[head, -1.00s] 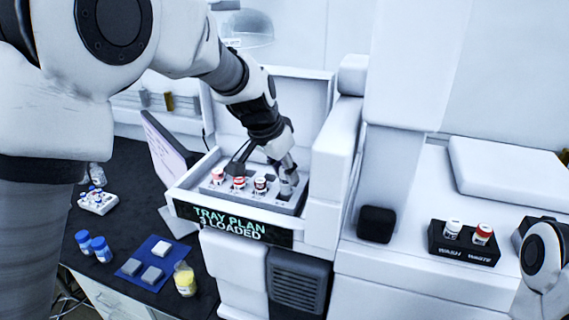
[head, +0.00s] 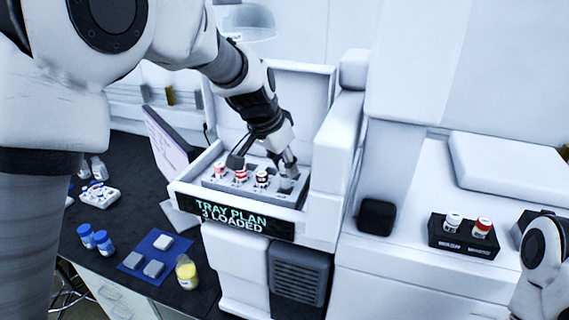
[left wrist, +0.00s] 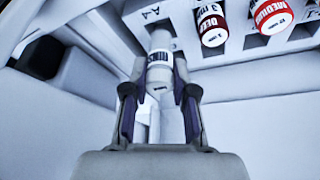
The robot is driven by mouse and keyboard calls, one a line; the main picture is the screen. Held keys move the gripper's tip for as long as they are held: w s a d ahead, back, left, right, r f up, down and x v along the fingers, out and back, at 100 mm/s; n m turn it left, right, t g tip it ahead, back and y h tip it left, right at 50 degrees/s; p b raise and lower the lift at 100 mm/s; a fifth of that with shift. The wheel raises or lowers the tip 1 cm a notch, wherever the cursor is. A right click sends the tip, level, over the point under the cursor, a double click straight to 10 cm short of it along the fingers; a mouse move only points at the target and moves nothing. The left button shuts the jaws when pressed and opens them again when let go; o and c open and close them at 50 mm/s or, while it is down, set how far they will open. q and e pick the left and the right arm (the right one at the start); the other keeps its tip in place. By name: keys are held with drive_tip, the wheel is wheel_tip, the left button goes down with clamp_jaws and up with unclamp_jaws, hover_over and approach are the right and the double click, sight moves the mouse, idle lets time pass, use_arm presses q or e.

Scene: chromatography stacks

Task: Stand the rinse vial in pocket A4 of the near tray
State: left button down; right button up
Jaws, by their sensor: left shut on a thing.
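My left gripper (head: 266,163) is over the tray and shut on the rinse vial. In the left wrist view the vial (left wrist: 160,58), pale with a white label with dark print, stands between the two fingers (left wrist: 159,92). Its far end overlaps the tray at the pocket marked A4; I cannot tell whether it is inside the pocket. The near tray (head: 240,190) is grey and sits in the open white bay. Red-labelled vials (head: 241,176) and a dark-labelled vial (head: 262,180) stand in its other pockets. My right gripper is out of view.
A display (head: 232,217) below the tray reads "TRAY PLAN 3 LOADED". The bay's white side wall (head: 322,180) rises close to the gripper. A black rack (head: 464,240) holds two vials at right. Blue-capped bottles (head: 95,240) and a yellow bottle (head: 187,271) stand on the dark bench.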

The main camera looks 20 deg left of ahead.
sight(285, 179)
use_arm(q)
drive_tip(key=shift+w+f+b, duration=0.15)
drive_tip(key=shift+f+b, duration=0.8)
drive_tip(key=shift+f, duration=0.45)
drive_tip(key=shift+f, duration=0.1)
drive_tip(key=shift+f+b, duration=0.5)
drive_tip(key=shift+f, duration=0.05)
drive_tip(key=c, duration=0.8)
unclamp_jaws()
drive_tip(key=shift+c, duration=0.2)
drive_tip(key=shift+o, duration=0.3)
drive_tip(key=o, duration=0.3)
drive_tip(key=shift+o, duration=0.2)
drive_tip(key=shift+r, duration=0.1)
